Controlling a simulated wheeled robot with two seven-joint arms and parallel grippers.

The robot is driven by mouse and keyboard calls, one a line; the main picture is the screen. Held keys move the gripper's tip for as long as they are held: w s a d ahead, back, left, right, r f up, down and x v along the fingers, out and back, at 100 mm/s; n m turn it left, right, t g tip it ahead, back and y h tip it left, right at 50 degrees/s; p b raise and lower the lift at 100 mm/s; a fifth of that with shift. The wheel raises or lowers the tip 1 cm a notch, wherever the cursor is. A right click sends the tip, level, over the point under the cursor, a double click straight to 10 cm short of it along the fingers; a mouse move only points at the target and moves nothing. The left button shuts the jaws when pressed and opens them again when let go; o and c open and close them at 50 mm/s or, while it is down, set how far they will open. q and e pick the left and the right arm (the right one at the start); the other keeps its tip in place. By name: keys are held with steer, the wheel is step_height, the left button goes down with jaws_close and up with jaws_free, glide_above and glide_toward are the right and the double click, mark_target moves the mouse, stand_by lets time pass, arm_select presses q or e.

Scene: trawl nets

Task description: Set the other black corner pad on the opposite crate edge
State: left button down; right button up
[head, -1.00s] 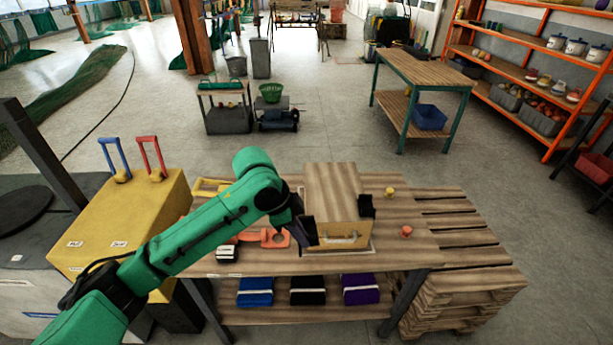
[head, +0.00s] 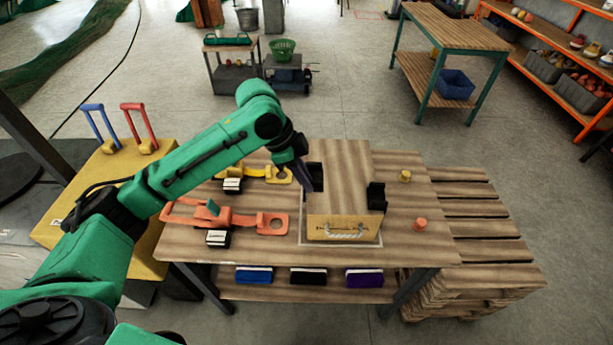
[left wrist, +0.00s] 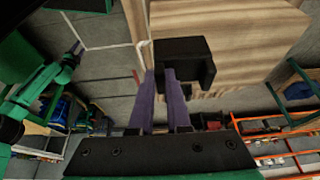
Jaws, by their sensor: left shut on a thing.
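The wooden crate (head: 342,160) stands on the wooden table with a rope handle on its front face. One black corner pad (head: 376,196) sits on its right top edge. My left gripper (head: 309,178) is shut on the other black corner pad (head: 315,174) at the crate's left edge. In the left wrist view, my gripper's two purple-grey fingers (left wrist: 164,100) are close together at this pad (left wrist: 188,62). The pad overlaps the edge of the crate (left wrist: 225,35); I cannot tell whether it is fully seated.
Orange (head: 235,219) and yellow (head: 262,173) strap-like tools lie left of the crate. A yellow peg (head: 405,176) and an orange peg (head: 420,224) stand to its right. A yellow box (head: 75,195) is at left. Pallets (head: 485,240) are stacked at right.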

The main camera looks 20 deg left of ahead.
arm_select(q)
steer(key=f+b, duration=0.1)
steer(key=f, duration=0.1)
steer(key=f+b, duration=0.1)
steer(key=b, duration=0.1)
steer(key=shift+w+f, duration=0.4)
steer(key=shift+s+f, duration=0.1)
step_height(320, 180, down, 4)
steer(key=shift+r+b, duration=0.1)
steer(key=shift+b, duration=0.35)
arm_select(e)
steer(key=f, duration=0.1)
steer(key=w+f, duration=0.1)
steer(key=f, duration=0.1)
steer(key=w+f, duration=0.1)
steer(key=shift+a+f, duration=0.2)
steer(key=shift+f, duration=0.2)
steer(key=shift+s, duration=0.1)
arm_select(q)
steer(key=c, duration=0.8)
jaws_free()
